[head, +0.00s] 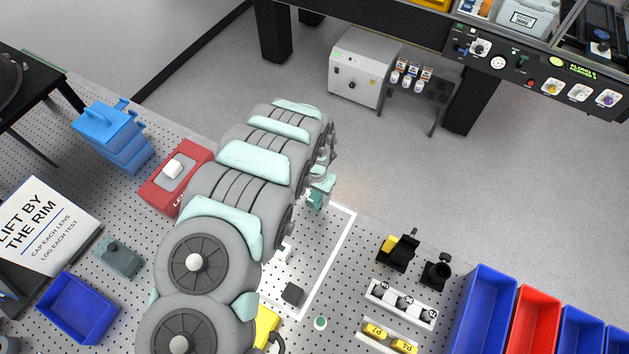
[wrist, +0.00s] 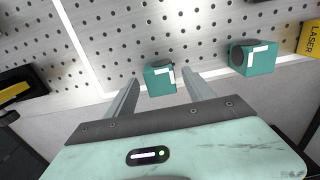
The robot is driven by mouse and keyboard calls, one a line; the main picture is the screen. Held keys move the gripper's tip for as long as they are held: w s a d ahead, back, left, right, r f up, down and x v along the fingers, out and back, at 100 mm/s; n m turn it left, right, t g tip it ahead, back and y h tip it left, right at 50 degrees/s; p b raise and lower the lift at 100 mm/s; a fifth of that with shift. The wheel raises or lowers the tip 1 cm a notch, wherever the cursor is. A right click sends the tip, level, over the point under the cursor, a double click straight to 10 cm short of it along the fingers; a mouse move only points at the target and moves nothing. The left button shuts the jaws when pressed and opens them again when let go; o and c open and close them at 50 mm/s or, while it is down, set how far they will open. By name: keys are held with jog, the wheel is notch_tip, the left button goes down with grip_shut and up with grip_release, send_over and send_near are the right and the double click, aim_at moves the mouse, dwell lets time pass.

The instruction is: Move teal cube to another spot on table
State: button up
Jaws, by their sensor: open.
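One teal cube (wrist: 160,79) lies between the ends of my gripper's fingers (wrist: 162,83), with a gap visible on both sides. My gripper is open, with nothing held. The other teal block (wrist: 253,59) stands to the right, outside the fingers, with a dark round face on its side. In the head view my arm hides most of the area around the gripper, and I cannot clearly make out the cubes there.
A yellow block marked LASER (wrist: 311,38) is at the right of the wrist view. The perforated table's edge runs close by the cubes. In the head view a dark cube (head: 292,294), a red box (head: 176,178) and a white rack (head: 402,304) stand on the table.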

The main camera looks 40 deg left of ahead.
aim_at(314, 196)
notch_tip(314, 196, up, 8)
jog(key=shift+a+f+p, duration=0.1)
jog(key=shift+f+p, duration=0.15)
jog(key=shift+p, duration=0.6)
jog(key=shift+r, duration=0.75)
